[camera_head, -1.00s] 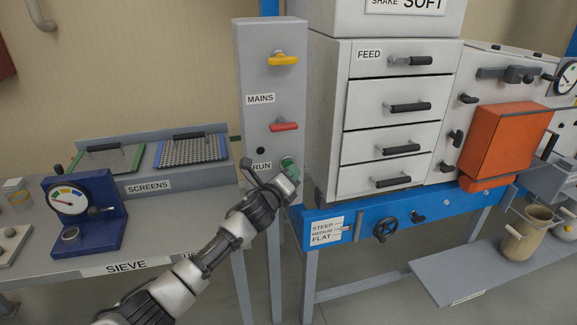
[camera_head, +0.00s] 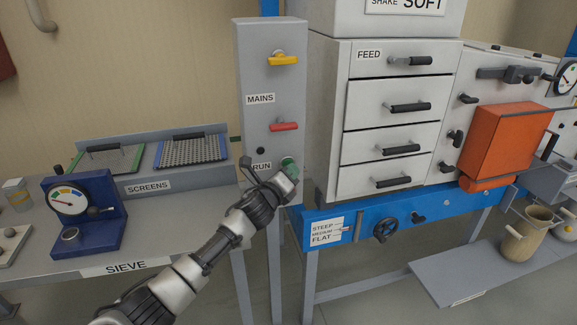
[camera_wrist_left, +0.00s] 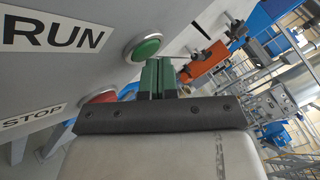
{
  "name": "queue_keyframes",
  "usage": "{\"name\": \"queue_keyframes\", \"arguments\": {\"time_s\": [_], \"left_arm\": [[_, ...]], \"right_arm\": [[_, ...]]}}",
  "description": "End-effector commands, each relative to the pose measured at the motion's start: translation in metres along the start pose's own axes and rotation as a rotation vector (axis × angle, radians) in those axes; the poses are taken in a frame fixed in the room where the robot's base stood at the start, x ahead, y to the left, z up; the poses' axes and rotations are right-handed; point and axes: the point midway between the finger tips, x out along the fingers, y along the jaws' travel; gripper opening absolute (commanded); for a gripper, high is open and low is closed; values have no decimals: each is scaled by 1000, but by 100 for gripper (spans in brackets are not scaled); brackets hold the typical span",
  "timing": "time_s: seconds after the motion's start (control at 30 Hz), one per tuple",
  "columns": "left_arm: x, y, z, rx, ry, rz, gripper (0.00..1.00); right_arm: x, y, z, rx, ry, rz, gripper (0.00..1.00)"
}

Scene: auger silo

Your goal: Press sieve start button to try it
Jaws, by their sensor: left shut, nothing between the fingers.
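The round green RUN button (camera_head: 288,162) is on the grey control column, right of the RUN label (camera_head: 262,166). In the left wrist view the green button (camera_wrist_left: 146,47) sits in a pale ring, beside the RUN label (camera_wrist_left: 52,36). My left gripper (camera_head: 291,173) is shut and empty, right at the button in the head view. In the left wrist view its green fingertips (camera_wrist_left: 158,64) are just below and right of the button; I cannot tell whether they touch it. A red button (camera_wrist_left: 100,97) by the STOP label shows partly behind the gripper. My right gripper is not in view.
The column (camera_head: 256,75) also carries a yellow handle (camera_head: 283,60) and a red handle (camera_head: 285,126). A white drawer cabinet (camera_head: 400,107) on a blue frame stands close on the right. The sieve bench (camera_head: 150,230) with screens is on the left.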

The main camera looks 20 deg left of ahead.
Motion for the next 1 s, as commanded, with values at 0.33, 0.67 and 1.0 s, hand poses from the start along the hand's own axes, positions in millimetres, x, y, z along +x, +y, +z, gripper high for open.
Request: {"name": "queue_keyframes", "arguments": {"time_s": [0.33, 0.67, 1.0], "left_arm": [[2, 1, 2, 1, -1, 0, 0], [1, 0, 2, 1, -1, 0, 0], [-10, -8, -7, 0, 0, 0, 0]], "right_arm": [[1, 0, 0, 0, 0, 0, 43], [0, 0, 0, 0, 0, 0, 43], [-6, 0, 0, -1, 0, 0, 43]]}}
